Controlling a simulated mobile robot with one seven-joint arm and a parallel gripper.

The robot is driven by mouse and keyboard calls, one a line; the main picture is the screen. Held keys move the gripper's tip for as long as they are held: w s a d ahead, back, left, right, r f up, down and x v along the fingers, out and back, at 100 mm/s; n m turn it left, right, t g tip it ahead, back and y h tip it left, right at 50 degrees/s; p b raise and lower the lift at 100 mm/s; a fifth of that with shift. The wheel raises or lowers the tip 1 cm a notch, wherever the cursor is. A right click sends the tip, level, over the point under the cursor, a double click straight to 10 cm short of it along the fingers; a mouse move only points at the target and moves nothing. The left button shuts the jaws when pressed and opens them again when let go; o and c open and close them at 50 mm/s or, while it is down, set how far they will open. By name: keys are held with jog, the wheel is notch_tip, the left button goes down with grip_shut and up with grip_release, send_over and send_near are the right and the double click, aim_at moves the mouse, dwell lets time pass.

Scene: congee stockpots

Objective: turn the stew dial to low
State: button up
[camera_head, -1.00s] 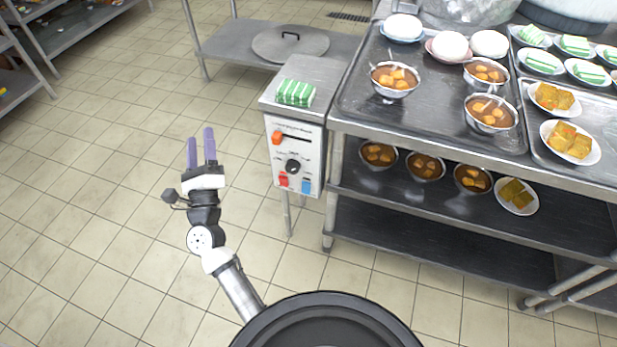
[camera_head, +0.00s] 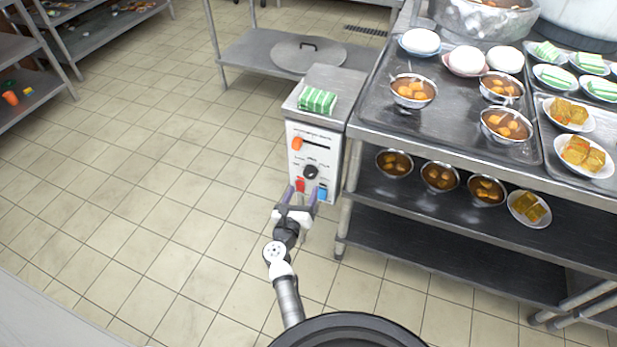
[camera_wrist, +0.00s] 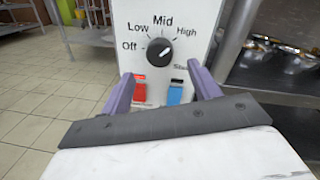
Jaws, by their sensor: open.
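The black stew dial (camera_head: 311,172) is on the front of a white control box (camera_head: 328,150). In the wrist view the dial (camera_wrist: 160,51) has Off, Low, Mid and High printed around it, with another label partly visible at lower right. It bears a white mark; its exact setting is hard to read. My gripper (camera_head: 302,191) is open and empty in front of the panel. In the wrist view its purple fingers (camera_wrist: 160,78) are spread below the dial, on either side of a red switch (camera_wrist: 139,88) and a blue switch (camera_wrist: 175,93). Neither finger visibly touches the dial.
A green-striped bundle (camera_head: 317,100) lies on the box. A steel serving table (camera_head: 375,120) with bowls and plates stands close at the right. Tiled floor (camera_head: 170,200) is open at the left.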

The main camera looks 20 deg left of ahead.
aim_at(309, 175)
jog(key=w, duration=0.6)
jog(key=shift+w+a, duration=0.15)
jog(key=shift+w, duration=0.1)
jog(key=c, duration=1)
